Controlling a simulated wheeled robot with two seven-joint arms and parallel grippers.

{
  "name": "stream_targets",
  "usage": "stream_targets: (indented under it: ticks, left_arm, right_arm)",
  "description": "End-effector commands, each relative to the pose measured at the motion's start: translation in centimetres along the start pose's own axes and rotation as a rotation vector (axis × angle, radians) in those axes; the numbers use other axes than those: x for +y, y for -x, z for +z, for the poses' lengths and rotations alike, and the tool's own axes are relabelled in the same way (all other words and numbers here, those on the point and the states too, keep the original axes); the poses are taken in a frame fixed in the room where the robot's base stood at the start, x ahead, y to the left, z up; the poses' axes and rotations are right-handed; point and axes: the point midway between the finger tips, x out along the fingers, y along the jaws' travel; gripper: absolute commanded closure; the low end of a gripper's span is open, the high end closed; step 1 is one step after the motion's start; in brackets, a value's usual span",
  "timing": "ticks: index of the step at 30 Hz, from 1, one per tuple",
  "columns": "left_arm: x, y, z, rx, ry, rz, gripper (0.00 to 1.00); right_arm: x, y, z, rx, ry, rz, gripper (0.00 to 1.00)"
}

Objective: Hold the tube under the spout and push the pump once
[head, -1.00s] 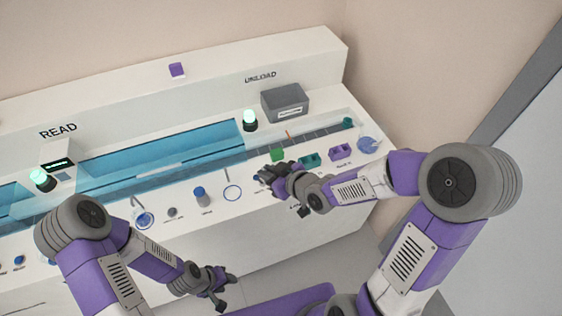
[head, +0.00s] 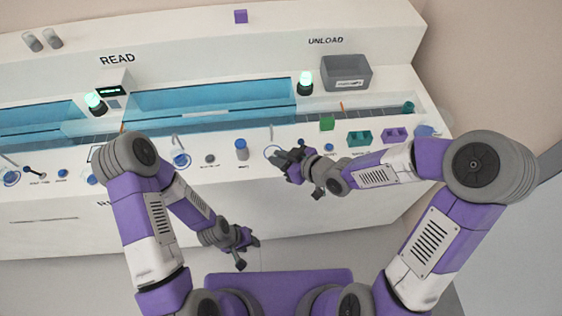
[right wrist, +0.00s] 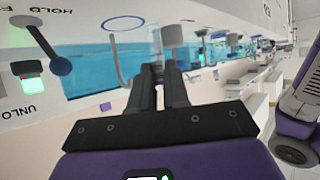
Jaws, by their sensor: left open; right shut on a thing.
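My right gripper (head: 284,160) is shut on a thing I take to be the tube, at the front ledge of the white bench. The tube is mostly hidden by the fingers; in the right wrist view only a small pale bit (right wrist: 158,68) shows between the fingertips. A thin spout (head: 272,134) stands over a blue ring (head: 270,151), just left of the right gripper. My left gripper (head: 243,246) is open and empty, low in front of the bench.
Another spout and blue ring (head: 181,160) lie further left, with a grey button (head: 210,158) between. Green (head: 359,138) and purple (head: 395,134) holders stand to the right. A grey bin (head: 346,72) is behind.

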Motion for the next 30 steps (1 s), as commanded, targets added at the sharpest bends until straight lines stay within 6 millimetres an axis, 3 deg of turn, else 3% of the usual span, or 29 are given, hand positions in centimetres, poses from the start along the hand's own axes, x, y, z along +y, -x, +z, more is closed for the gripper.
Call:
stream_targets:
  ticks: [15,30]
  left_arm:
    - [0.0,0.1,0.0,0.0,0.0,0.0,0.57]
    - [0.1,0.2,0.0,0.0,0.0,0.0,0.57]
  right_arm:
    - [2.7,-2.9,-0.1,0.0,-0.002,0.0,1.0]
    - [3.3,-3.5,-0.2,-0.001,-0.001,0.0,1.0]
